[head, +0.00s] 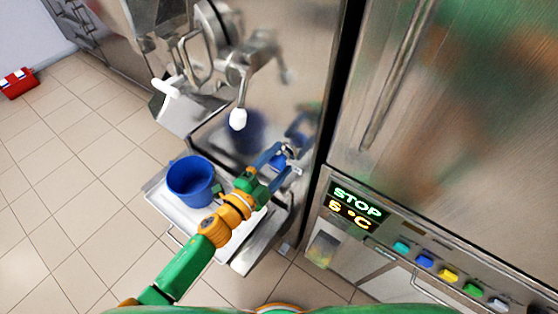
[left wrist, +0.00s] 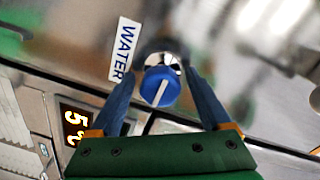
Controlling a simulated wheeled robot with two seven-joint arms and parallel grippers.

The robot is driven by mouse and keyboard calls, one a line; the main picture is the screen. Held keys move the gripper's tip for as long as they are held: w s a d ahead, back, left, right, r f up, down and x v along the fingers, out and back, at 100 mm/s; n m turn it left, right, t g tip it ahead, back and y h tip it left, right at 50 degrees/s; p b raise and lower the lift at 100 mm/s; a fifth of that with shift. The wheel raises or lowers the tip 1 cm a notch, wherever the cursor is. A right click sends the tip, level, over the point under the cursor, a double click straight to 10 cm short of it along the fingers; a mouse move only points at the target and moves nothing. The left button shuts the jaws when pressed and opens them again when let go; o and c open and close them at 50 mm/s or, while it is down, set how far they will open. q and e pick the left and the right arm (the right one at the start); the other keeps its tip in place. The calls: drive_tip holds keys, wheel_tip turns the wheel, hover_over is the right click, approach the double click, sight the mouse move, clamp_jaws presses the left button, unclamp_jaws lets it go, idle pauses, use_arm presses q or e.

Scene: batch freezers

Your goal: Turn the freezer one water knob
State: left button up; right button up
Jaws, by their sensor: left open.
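The water knob (left wrist: 160,88) is blue with a white line across its face and sits on a shiny metal base. In the left wrist view a white label (left wrist: 124,50) reading WATER is beside it. In the head view the knob (head: 279,160) shows small on the steel front of the freezer machine. My left gripper (left wrist: 162,95) has its two blue fingers apart, one on each side of the knob. I cannot tell whether they touch it. In the head view my left gripper (head: 277,158) reaches up to the machine front. My right gripper is not in view.
A blue bucket (head: 191,182) stands on a metal tray (head: 160,205) left of my left arm. A metal dispenser with a white-tipped lever (head: 238,119) is above. A steel cabinet with a STOP display (head: 357,203) and colored buttons is at right. Tiled floor is open at left.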

sight(274, 168)
use_arm(q)
drive_tip(key=v, duration=0.7)
drive_tip(key=shift+w, duration=0.1)
